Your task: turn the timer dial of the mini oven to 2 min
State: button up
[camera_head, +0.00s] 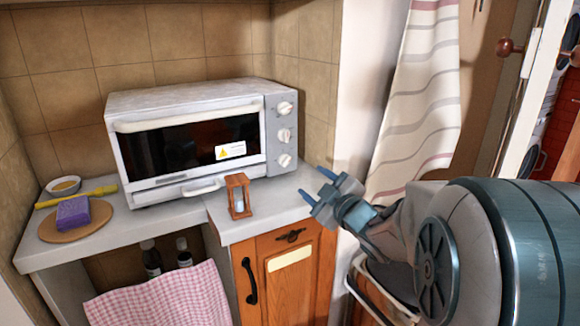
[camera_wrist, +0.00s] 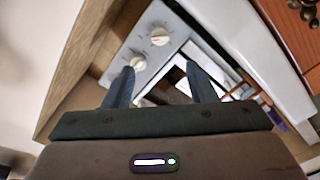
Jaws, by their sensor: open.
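The white mini oven (camera_head: 180,95) stands on the counter, door shut. Its grey right-hand panel carries three pale dials in a column: upper (camera_head: 285,108), middle (camera_head: 284,135) and lower (camera_head: 285,160). Their markings are too small to tell which is the timer or where it points. My gripper (camera_head: 314,181) is open and empty, in front and right of the panel, apart from the dials. In the wrist view, two dials, (camera_wrist: 160,36) and (camera_wrist: 137,62), lie beyond my open fingers (camera_wrist: 159,68). One dial has a red mark beside it. The third dial is not seen there.
A small wooden hourglass-like frame (camera_head: 238,196) stands on the counter (camera_head: 262,222) before the oven's right part. A round board (camera_head: 95,229) with a purple sponge (camera_head: 73,213) lies left. A tiled wall stands behind the oven; a striped curtain (camera_head: 418,100) hangs right.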

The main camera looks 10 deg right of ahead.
aim_at(287, 162)
jog(key=x, duration=1.1)
jog(key=shift+w+a+f, duration=0.1)
jog(key=shift+w, duration=0.05)
jog(key=c, duration=1)
jog(key=shift+o, duration=0.2)
